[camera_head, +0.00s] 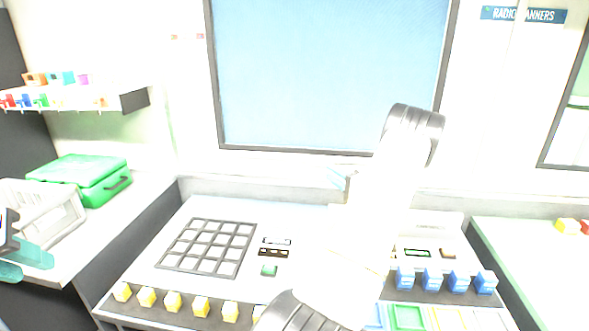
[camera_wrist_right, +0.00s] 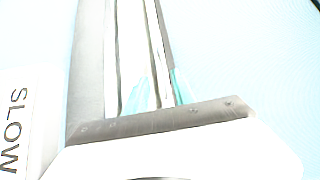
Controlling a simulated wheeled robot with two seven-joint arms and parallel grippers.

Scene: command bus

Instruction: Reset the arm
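My left gripper (camera_head: 24,262) is at the far left edge of the head view, by the left counter. Its two teal fingers show apart with nothing between them. My right arm is the pale shape across the middle of the head view, in front of the console and below the window. In the right wrist view my right gripper (camera_wrist_right: 155,92) shows two teal fingers with a gap between them and nothing held. Bright glare washes out much of both views.
The console (camera_head: 180,285) carries a dark grid (camera_head: 208,247), yellow pieces (camera_head: 173,301) and blue pieces (camera_head: 432,279). A green case (camera_head: 85,178) and a white rack (camera_head: 45,212) stand on the left counter. A shelf (camera_head: 130,99) holds small coloured items. A window (camera_head: 330,75) is behind.

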